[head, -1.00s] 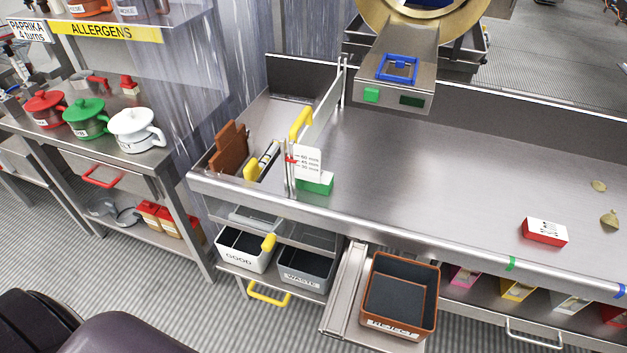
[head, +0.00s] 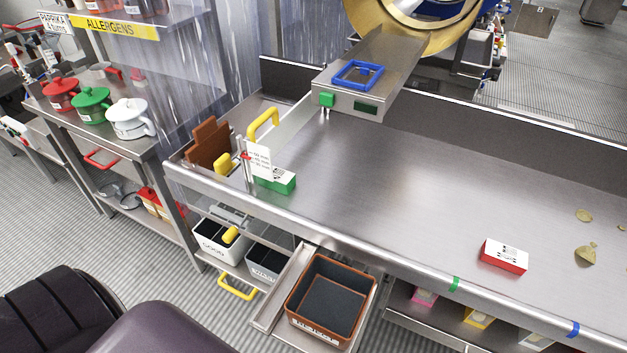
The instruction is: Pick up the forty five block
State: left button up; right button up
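Two labelled blocks lie on the steel worktop (head: 380,185). A red block with a white top (head: 503,256) lies at the right, near the front edge. A green block with a white top (head: 276,180) lies at the left, beside an upright white gauge card (head: 259,160) marked in mm. The block labels are too small to read, so I cannot tell which is the forty five block. Neither of my grippers is in view.
A brown bin (head: 330,300) sits on a pulled-out tray below the front edge. Yellowish flakes (head: 585,255) lie at the far right. A blue frame (head: 358,74) rests on the steel chute. The middle of the worktop is clear.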

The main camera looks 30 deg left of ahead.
aim_at(285, 182)
jog(key=l+u, duration=0.25)
jog(key=u, duration=0.15)
jog(key=l+u, duration=0.6)
jog(key=u, duration=0.15)
